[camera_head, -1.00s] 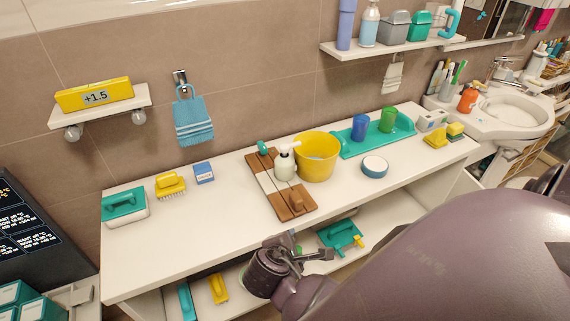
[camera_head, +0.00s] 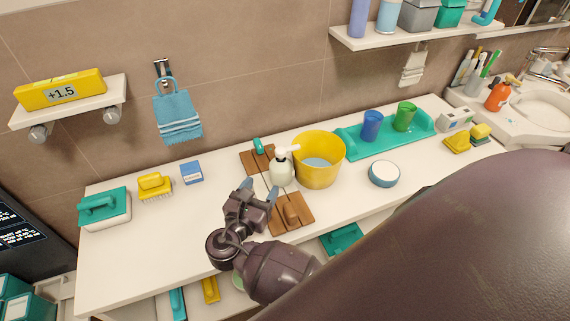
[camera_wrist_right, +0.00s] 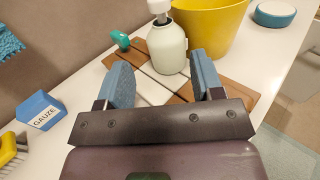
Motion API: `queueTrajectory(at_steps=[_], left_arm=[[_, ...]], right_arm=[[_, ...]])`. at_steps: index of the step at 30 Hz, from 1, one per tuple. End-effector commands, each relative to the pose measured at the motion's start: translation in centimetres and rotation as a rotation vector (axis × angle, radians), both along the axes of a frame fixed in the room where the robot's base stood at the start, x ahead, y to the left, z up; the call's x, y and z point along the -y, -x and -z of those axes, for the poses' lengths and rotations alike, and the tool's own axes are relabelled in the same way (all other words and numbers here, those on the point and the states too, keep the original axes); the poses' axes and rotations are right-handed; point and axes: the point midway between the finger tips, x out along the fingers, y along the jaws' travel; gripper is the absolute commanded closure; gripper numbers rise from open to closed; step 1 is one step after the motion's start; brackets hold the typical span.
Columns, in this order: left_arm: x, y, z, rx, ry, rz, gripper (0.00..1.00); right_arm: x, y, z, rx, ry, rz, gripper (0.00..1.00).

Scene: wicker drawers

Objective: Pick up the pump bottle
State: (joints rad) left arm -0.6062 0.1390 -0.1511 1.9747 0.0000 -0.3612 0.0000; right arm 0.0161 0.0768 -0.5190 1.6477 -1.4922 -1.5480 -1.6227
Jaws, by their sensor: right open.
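The pump bottle (camera_head: 281,170) is pale green-white with a white pump head. It stands upright on a wooden board with a white middle strip (camera_head: 291,212), left of the yellow bucket (camera_head: 318,172). My right gripper (camera_head: 259,190) is open and empty over the counter, a little in front and to the left of the bottle. In the right wrist view the bottle (camera_wrist_right: 167,47) stands just beyond the two blue fingertips (camera_wrist_right: 163,80), apart from them, with its pump top cut off by the frame. My left gripper is not in view.
A blue gauze box (camera_head: 192,173), a yellow brush (camera_head: 155,186) and a teal-lidded box (camera_head: 104,209) stand on the left of the counter. A teal tray (camera_head: 352,147) with two cups is behind right. A round blue-white container (camera_head: 384,173) sits right. The counter's front left is clear.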

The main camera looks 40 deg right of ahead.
Motion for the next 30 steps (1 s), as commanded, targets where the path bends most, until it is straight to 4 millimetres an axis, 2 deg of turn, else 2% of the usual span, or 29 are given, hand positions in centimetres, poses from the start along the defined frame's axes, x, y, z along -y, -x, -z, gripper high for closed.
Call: queueTrajectory(at_steps=[5, 13, 22, 30], left_arm=[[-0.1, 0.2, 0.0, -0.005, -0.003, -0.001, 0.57], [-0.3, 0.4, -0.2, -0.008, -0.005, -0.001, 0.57], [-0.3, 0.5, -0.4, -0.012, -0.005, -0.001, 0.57], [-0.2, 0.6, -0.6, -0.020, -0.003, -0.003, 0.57]], right_arm=[[0.9, -0.6, -0.1, 0.000, 0.007, 0.000, 0.39], [4.1, -2.5, -0.1, 0.000, 0.006, 0.000, 0.39], [5.9, -3.5, -0.2, 0.000, 0.005, 0.001, 0.39], [9.0, -5.1, -0.2, -0.001, 0.004, 0.000, 0.39]])
